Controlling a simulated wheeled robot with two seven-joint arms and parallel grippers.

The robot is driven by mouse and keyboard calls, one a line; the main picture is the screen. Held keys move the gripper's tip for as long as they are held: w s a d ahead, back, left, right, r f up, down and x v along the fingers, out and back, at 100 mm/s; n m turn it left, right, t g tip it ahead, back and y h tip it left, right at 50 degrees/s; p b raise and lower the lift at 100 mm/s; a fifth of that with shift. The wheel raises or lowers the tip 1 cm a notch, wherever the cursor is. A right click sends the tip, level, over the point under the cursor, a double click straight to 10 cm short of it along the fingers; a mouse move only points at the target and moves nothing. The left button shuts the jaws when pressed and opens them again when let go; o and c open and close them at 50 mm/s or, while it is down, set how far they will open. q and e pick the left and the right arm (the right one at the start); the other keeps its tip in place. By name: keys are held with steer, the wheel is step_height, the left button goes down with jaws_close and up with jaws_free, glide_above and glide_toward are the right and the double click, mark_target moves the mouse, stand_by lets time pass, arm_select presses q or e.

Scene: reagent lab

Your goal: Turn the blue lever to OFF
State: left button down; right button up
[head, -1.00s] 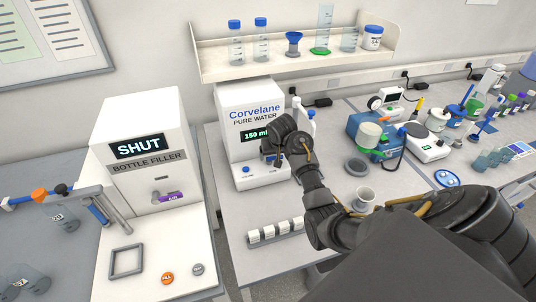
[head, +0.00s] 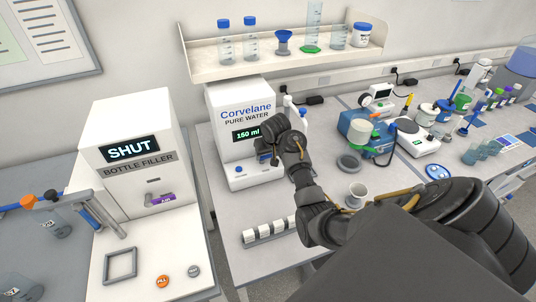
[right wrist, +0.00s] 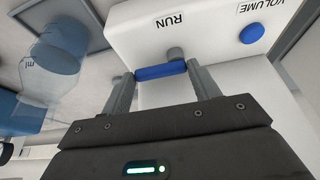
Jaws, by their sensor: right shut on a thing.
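The white Corvelane pure water dispenser (head: 240,107) stands on the bench in the head view, its display reading 150 ml. My right gripper (head: 266,155) is at the dispenser's front, and its hand hides most of what it holds there. In the right wrist view the blue lever (right wrist: 160,72) lies crosswise between the two fingers of my right gripper, which are shut on its ends. A grey round pivot (right wrist: 175,53) sits just beside the lever, under an upside-down RUN label. A blue VOLUME button (right wrist: 251,34) is to the right. My left gripper is not in view.
A bottle filler (head: 137,150) showing SHUT stands to the left, with a purple handle. A shelf (head: 280,64) with bottles hangs above.

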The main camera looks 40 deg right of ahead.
steer(key=shift+d+n, duration=0.1)
steer(key=shift+n, duration=0.2)
steer(key=o, duration=1)
